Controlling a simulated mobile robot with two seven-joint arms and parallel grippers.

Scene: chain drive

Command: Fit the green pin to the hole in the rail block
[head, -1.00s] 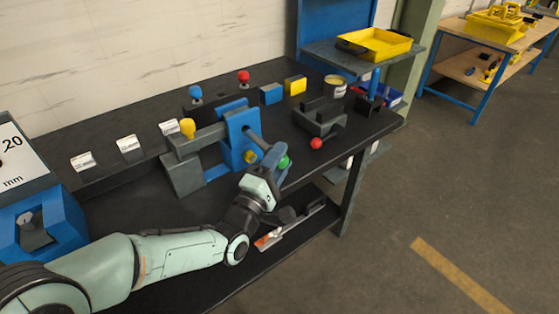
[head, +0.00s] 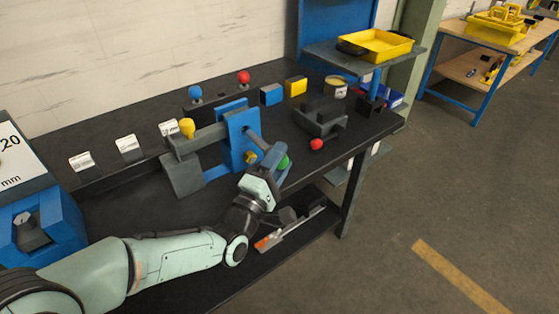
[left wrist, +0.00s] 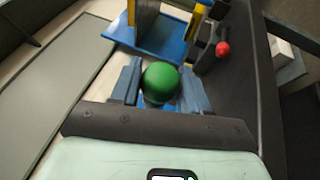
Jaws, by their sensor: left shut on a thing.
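The green pin shows as a round green knob (head: 284,162) at my left gripper (head: 272,158). In the left wrist view the green knob (left wrist: 160,82) sits between the two blue-grey fingers (left wrist: 160,90), which are shut on the pin. The pin's shaft is hidden. The gripper is in front of and to the right of a blue upright plate (head: 240,130), part of a fixture with a grey bar (head: 205,137) and a yellow knob (head: 187,127). I cannot tell which part is the rail block, and no hole shows clearly. My right gripper is not in view.
A dark grey block (head: 320,117) with a red knob (head: 316,144) stands to the right. Blue (head: 195,92) and red (head: 243,77) knobs stand at the back. White labels (head: 127,147) line the left. The black bench (head: 110,215) is clear at front left.

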